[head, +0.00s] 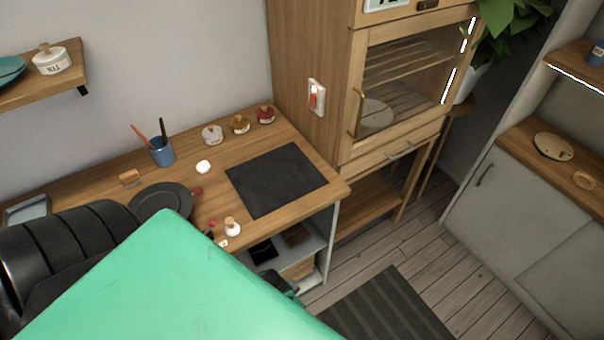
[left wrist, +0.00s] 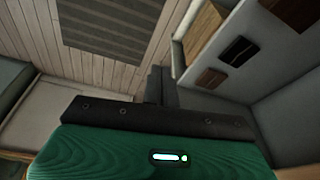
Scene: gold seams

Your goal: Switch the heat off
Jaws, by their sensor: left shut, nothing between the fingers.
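A white switch plate with a red rocker (head: 316,96) is fixed to the side of the tall wooden cabinet (head: 310,40), above the counter's back right corner. The cabinet has a glass door (head: 405,80) with racks and a round plate behind it. My left gripper (head: 282,284) shows as a small dark tip past my green arm, low in front of the counter and well below the switch. In the left wrist view its dark fingers (left wrist: 161,86) are shut and empty, with floor and shelf behind them. My right gripper is in neither view.
The wooden counter (head: 305,150) holds a dark flat slab (head: 277,180), a dark plate (head: 160,198), a blue cup of utensils (head: 161,152) and several small jars. An open shelf unit (head: 300,268) is under it. A striped mat (head: 388,310) lies on the floor.

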